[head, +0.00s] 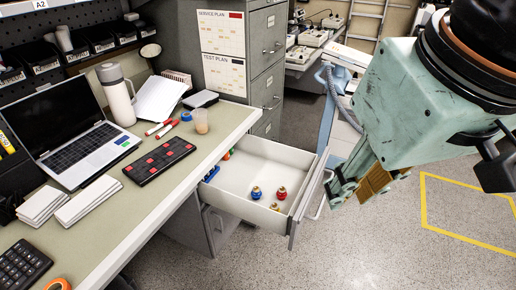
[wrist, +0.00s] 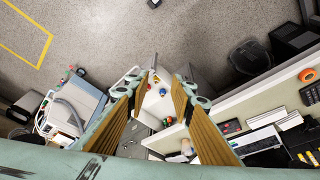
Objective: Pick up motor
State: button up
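The open white drawer (head: 242,178) holds small motor-like parts with gold tops: a blue one (head: 256,193), a red one (head: 281,193) and a yellowish one (head: 274,207). Which of them is the motor I cannot tell. My gripper (head: 362,188) hangs in the air to the right of the drawer front, apart from the parts. In the wrist view my gripper (wrist: 161,84) is open, its two brown-padded fingers spread with nothing held. The blue part (wrist: 163,91) shows small between the fingers, well beyond them.
Green, orange and blue items (head: 211,173) lie at the drawer's left end. A grey cabinet (head: 262,80) stands behind. The floor at right is clear.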

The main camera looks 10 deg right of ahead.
jog(key=o, duration=0.4)
jog(key=shift+c, duration=0.2)
jog(key=w+d+f+m+g+p, duration=0.15)
jog(key=w+m, duration=0.25)
jog(key=w, duration=0.5)
jog(key=w+f+m+p, duration=0.2)
jog(key=w+f+m, duration=0.15)
jog(key=w, duration=0.55)
jog(key=w+f+m+g+p, duration=0.15)
jog(key=w+m, duration=0.35)
jog(key=w, duration=0.5)
jog(key=w+d+f+m+p, duration=0.1)
jog(key=w+f+m+p, duration=0.1)
jog(key=w+f, duration=0.3)
jog(key=w+d+f+m+p, duration=0.1)
jog(key=w+f+m, duration=0.3)
jog(key=f, duration=0.9)
jog(key=w+d+f+m+g+p, duration=0.1)
jog(key=w+f+m+p, duration=0.2)
jog(key=f, duration=0.7)
jog(key=shift+w+m, duration=1.15)
jog(key=shift+w, duration=0.2)
